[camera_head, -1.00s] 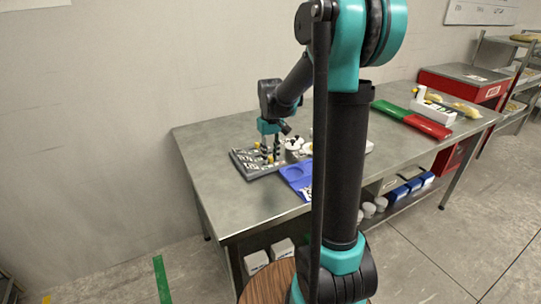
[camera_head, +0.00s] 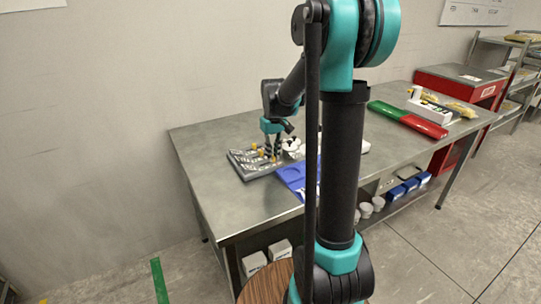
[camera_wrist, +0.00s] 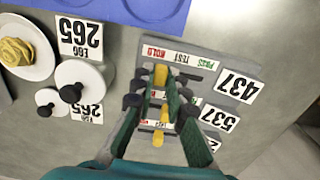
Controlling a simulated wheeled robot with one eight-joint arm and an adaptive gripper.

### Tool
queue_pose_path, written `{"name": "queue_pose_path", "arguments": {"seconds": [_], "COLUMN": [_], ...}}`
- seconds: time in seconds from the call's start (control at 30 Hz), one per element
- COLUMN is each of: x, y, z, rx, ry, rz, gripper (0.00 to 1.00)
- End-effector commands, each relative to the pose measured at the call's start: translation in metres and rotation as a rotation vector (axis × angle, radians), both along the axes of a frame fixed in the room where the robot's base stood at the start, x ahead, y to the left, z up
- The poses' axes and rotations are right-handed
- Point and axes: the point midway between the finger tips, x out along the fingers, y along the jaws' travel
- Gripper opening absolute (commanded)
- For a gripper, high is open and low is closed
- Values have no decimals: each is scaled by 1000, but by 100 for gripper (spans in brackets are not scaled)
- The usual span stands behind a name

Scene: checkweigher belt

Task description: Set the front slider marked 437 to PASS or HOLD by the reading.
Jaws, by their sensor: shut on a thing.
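The grey slider panel (camera_wrist: 222,68) has rows labelled 437, 537 and one cut off at the picture edge. The 437 row (camera_wrist: 240,87) carries red HOLD at the left, TEST in the middle and green PASS at the right. Its yellow knob (camera_wrist: 160,75) stands between my fingers, below and between HOLD and TEST. My gripper (camera_wrist: 158,80) is shut on this knob. The panel also shows in the head view (camera_head: 240,165), under my gripper (camera_head: 273,150). The 537 knob (camera_wrist: 164,111) is partly screened by my fingers. I see no legible weight reading.
Beside the panel lie white round pieces with black knobs (camera_wrist: 84,85), cards marked 265 (camera_wrist: 80,38) and a white plate (camera_wrist: 38,60) with yellow food. A blue tray (camera_wrist: 150,12) is near. A green and red strip (camera_head: 408,118) lies farther right on the table.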

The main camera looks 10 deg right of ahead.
Motion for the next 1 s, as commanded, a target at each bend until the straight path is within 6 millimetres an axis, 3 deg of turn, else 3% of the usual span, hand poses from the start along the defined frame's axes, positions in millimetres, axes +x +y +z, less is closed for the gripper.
{"name": "queue_pose_path", "arguments": {"seconds": [0.03, 0.07, 0.23, 0.63, 1.0], "x": [1, 1, 1, 1, 1], "y": [-4, -4, -3, -2, -3], "z": [0, 0, 0, 8, 75], "rx": [-8, -9, -8, -5, -6], "ry": [-2, -3, -2, -2, -2], "rz": [-3, -4, -3, -2, -3], "gripper": [0, 14, 34, 34, 34]}}
